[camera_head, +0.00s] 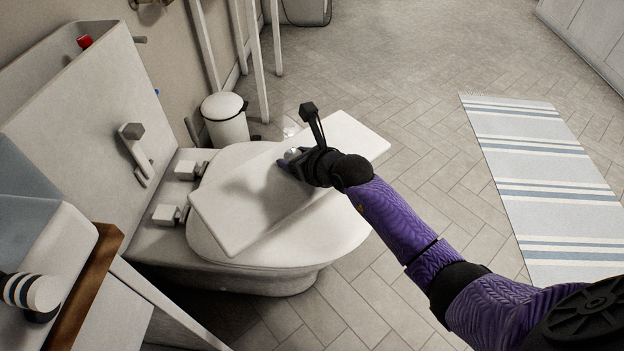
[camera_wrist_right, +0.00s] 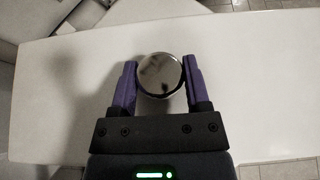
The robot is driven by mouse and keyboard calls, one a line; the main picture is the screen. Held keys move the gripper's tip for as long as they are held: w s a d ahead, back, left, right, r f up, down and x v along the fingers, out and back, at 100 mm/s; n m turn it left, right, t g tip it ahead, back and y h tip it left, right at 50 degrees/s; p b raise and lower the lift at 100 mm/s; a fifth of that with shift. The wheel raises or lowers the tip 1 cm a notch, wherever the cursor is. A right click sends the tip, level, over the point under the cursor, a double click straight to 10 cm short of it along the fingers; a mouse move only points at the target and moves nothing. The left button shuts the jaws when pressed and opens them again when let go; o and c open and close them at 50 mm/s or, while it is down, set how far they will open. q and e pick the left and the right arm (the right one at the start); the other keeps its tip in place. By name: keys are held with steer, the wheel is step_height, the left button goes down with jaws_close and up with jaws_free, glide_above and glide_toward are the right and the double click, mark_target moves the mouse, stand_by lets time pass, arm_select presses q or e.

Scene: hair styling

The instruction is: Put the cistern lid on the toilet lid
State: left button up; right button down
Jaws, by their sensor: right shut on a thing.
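The cistern lid is a flat white slab (camera_head: 240,212) with a round metal button (camera_wrist_right: 161,75) on its top. It lies over the white toilet lid (camera_head: 310,240) at an angle, with its far right end sticking out past the toilet lid's edge. Whether it touches the toilet lid or hovers just above it, I cannot tell. My right gripper (camera_head: 290,160) is shut on the round button; both purple fingers flank it in the right wrist view (camera_wrist_right: 160,85). The cistern (camera_head: 75,120) stands open at the left, with a red part showing inside. My left gripper is not in view.
A white pedal bin (camera_head: 225,122) stands behind the toilet, near white legs of a stand. A wood-edged counter (camera_head: 85,290) with a striped cup (camera_head: 35,292) is at the lower left. A striped mat (camera_head: 545,180) lies right; the floor between is clear.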

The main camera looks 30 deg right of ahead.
arm_select(q)
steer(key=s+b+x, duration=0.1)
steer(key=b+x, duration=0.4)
steer(key=b, duration=0.1)
arm_select(e)
step_height(320, 180, down, 9)
steer(key=shift+w+r, duration=0.1)
steer(key=shift+r, duration=0.05)
steer(key=shift+f, duration=0.5)
steer(key=shift+b, duration=0.3)
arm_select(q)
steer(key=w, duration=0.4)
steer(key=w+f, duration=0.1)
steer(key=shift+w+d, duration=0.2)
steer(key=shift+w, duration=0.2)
arm_select(e)
steer(key=shift+r, duration=0.1)
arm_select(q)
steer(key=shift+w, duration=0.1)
arm_select(e)
steer(key=shift+c, duration=0.3)
jaws_free()
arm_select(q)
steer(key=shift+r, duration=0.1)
